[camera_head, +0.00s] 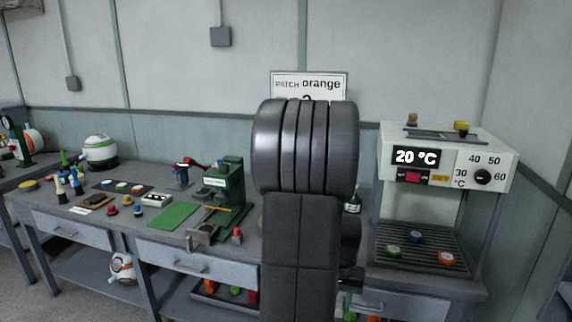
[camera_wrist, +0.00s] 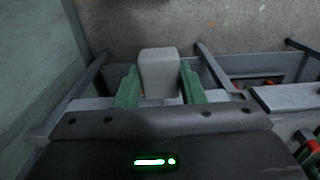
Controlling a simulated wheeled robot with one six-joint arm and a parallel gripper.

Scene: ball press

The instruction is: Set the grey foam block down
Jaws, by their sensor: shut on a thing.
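The grey foam block (camera_wrist: 160,68) is in the wrist view, upright between the two green fingers of my gripper (camera_wrist: 158,84). The fingers press on its left and right sides, so the gripper is shut on it. Its lower part is hidden behind the gripper's dark body. In the head view my own arm stands in the middle and hides the block and most of the gripper. I cannot tell whether the block touches anything beneath it.
The wrist view shows grey bench frame bars (camera_wrist: 212,66) around the block and floor (camera_wrist: 150,25) beyond. In the head view, a bench holds a green mat (camera_head: 174,216), a green press (camera_head: 224,184) and small parts. A heater unit (camera_head: 448,160) stands right over a slatted rack (camera_head: 420,262) with several pucks.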

